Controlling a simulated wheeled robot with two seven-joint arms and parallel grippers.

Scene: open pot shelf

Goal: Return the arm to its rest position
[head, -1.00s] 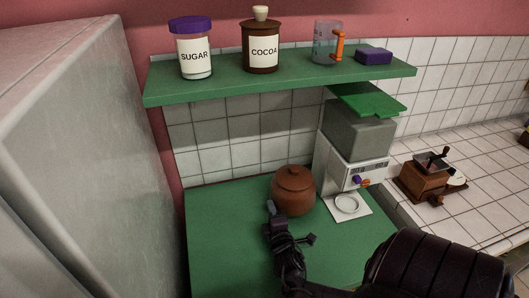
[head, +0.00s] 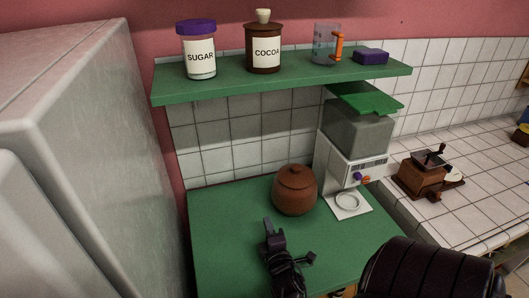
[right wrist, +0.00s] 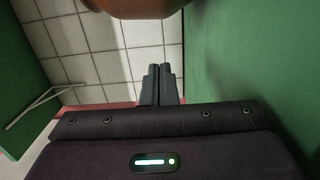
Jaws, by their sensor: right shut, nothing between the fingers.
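My right gripper (head: 268,232) is above the green counter (head: 220,215), in front of and a little left of a brown lidded pot (head: 295,191). It is apart from the pot and holds nothing. In the right wrist view its two fingers (right wrist: 162,84) are pressed together, with part of the brown pot (right wrist: 150,6) at the top edge. The pot stands upright on the counter with its lid on. My left gripper does not show.
A green shelf (head: 290,77) above holds a sugar jar (head: 200,52), a cocoa jar (head: 263,45), a measuring cup (head: 326,44) and a purple block (head: 370,57). A white machine (head: 352,170) stands right of the pot, then a coffee grinder (head: 424,177). A pale cabinet (head: 90,140) bounds the left.

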